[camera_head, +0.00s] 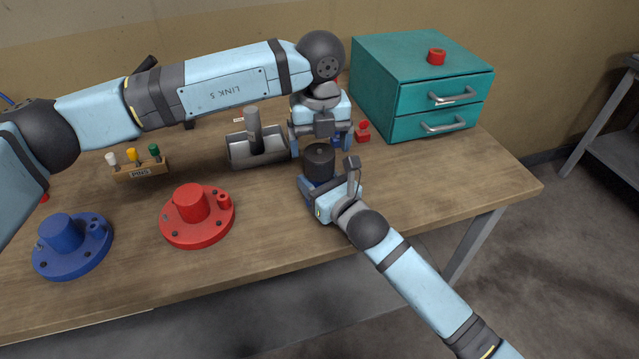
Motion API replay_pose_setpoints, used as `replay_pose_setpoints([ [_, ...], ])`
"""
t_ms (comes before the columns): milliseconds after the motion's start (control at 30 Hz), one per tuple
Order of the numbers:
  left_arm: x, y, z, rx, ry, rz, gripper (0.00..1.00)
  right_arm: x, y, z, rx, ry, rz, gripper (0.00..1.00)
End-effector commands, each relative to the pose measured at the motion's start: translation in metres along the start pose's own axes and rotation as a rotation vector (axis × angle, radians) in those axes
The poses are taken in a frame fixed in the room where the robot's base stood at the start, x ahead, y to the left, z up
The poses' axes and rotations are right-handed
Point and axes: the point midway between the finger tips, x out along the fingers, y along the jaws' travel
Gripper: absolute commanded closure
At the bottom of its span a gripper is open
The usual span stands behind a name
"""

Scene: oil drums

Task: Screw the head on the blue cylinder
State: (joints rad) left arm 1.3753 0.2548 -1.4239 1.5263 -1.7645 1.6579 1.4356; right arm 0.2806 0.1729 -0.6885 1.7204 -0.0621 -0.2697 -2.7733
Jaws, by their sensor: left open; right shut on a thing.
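A dark round head (319,158) sits upright at the middle of the table. I cannot tell whether the head is threaded on or only resting.
A grey metal holder (262,157) with an upright post stands left of the grippers. A red flanged base (196,232), a blue flanged base (73,262) and a pin rack (141,171) lie further left. A teal drawer cabinet (395,70) and a small red part (362,132) are behind right.

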Motion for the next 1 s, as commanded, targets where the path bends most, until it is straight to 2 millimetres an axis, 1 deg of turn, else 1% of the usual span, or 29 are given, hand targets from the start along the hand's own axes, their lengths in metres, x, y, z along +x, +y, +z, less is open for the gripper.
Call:
replay_pose_setpoints([
  [200,-0.019,-0.001,-0.001,-0.317,0.0,-0.002,0.12,0.0,0.0,-0.001,0.0,0.001,0.0,1.0],
  [300,-0.025,0.0,-0.001,-0.431,0.0,-0.001,0.12,0.0,0.0,-0.001,0.0,0.001,0.0,1.0],
  [400,-0.028,0.0,-0.001,-0.499,0.0,-0.002,0.12,0.0,0.0,-0.001,0.0,0.001,0.0,1.0],
  [500,-0.029,0.0,-0.001,-0.523,0.0,-0.001,0.12,0.0,0.0,-0.001,0.0,0.001,0.0,1.0],
  [767,-0.029,0.0,-0.001,-0.522,0.0,0.0,0.12,0.0,0.0,-0.001,0.0,0.001,0.0,1.0],
  [867,-0.026,0.0,0.0,-0.522,0.0,0.0,0.12,0.0,0.0,-0.001,0.0,0.001,0.0,1.0],
  [1000,-0.016,0.001,0.0,-0.522,0.0,0.001,0.12,0.0,0.0,-0.001,0.0,0.001,0.0,1.0],
])
